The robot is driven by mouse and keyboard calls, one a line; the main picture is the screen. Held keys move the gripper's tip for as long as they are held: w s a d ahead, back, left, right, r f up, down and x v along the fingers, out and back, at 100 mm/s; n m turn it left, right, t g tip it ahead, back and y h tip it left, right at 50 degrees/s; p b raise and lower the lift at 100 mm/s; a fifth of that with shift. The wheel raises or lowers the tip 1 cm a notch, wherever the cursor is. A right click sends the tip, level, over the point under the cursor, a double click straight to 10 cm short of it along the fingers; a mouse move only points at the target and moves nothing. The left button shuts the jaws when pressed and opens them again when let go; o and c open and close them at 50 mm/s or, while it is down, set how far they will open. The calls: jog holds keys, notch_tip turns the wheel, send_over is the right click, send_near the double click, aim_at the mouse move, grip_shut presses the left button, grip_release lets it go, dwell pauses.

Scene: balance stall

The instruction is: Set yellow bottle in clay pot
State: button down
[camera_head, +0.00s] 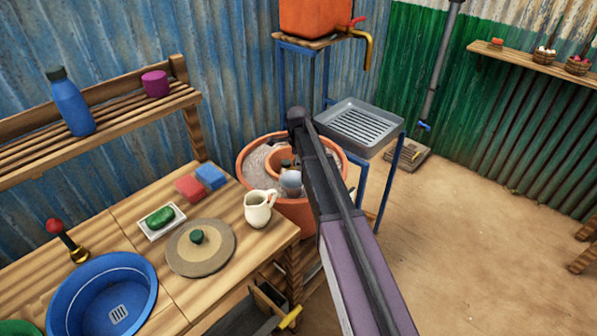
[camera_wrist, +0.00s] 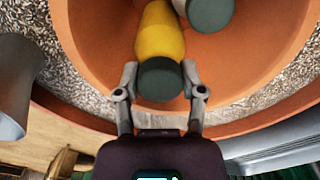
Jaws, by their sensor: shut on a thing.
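The yellow bottle (camera_wrist: 160,35) has a dark green cap and lies pointing away from the wrist camera, inside the mouth of the inner clay pot (camera_wrist: 95,30). My gripper (camera_wrist: 160,82) is shut on the bottle at its capped end, one finger on each side. A pale bottle with a dark cap (camera_wrist: 210,12) is beside it in the same pot. In the head view the inner pot (camera_head: 275,155) sits in grainy fill inside a larger clay pot (camera_head: 300,212). My arm hides the gripper and most of the yellow bottle there. I cannot tell whether the bottle touches the pot's bottom.
A cream jug (camera_head: 259,207) stands on the table edge close to the pot. A grey slotted tray (camera_head: 360,125) on a blue stand is just right of it, below an orange water tank (camera_head: 313,15). A blue basin (camera_head: 102,300) is at the lower left.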

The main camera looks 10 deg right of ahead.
jog(key=shift+f+b, duration=1.7)
jog(key=shift+f, duration=0.25)
jog(key=shift+c, duration=1)
grip_release()
notch_tip(320, 180, up, 12)
jog(key=p, duration=1.2)
